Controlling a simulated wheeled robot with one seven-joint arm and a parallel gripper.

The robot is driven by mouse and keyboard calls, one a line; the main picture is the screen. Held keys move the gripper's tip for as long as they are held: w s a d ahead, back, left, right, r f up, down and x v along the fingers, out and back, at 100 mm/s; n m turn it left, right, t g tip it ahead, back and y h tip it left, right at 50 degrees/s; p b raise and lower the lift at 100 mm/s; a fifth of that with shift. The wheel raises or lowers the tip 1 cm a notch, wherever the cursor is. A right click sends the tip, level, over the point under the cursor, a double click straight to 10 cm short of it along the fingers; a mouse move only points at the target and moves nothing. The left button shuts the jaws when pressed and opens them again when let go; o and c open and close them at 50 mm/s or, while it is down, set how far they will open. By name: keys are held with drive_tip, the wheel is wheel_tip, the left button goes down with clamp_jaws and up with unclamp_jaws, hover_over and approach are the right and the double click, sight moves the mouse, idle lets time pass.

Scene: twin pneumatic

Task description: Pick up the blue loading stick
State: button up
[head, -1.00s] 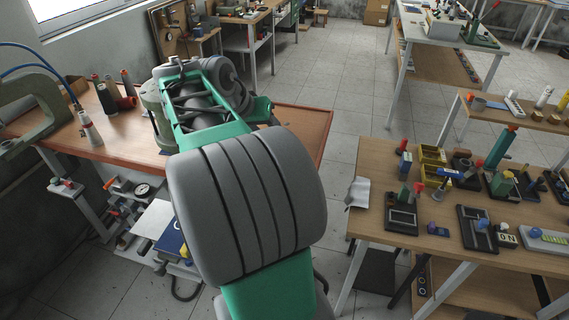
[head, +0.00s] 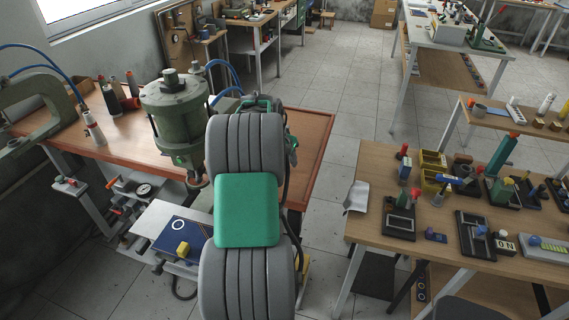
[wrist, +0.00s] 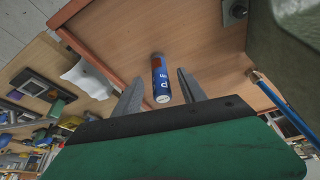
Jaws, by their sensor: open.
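A short blue cylinder (wrist: 160,84) with a red band, a grey end and white letters shows in the wrist view. It appears to be the loading stick. It is in line with the gap between the two fingers of my gripper (wrist: 161,73), and bare space shows on both sides of it. My gripper is open. Whether the cylinder is between the fingertips or beyond them I cannot tell. In the head view my arm hides both the gripper and this cylinder.
A wooden bench top (head: 312,126) with a raised rim lies beyond the gripper. A green pneumatic cylinder unit (head: 176,112) stands on it beside my arm. Blue hoses (head: 236,78) run behind. A cluttered workbench (head: 376,160) stands to the right, with open floor between.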

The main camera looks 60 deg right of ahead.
drive_tip(key=x, duration=0.2)
drive_tip(key=shift+w+f, duration=0.1)
drive_tip(key=shift+f, duration=0.2)
clamp_jaws()
idle(0.3)
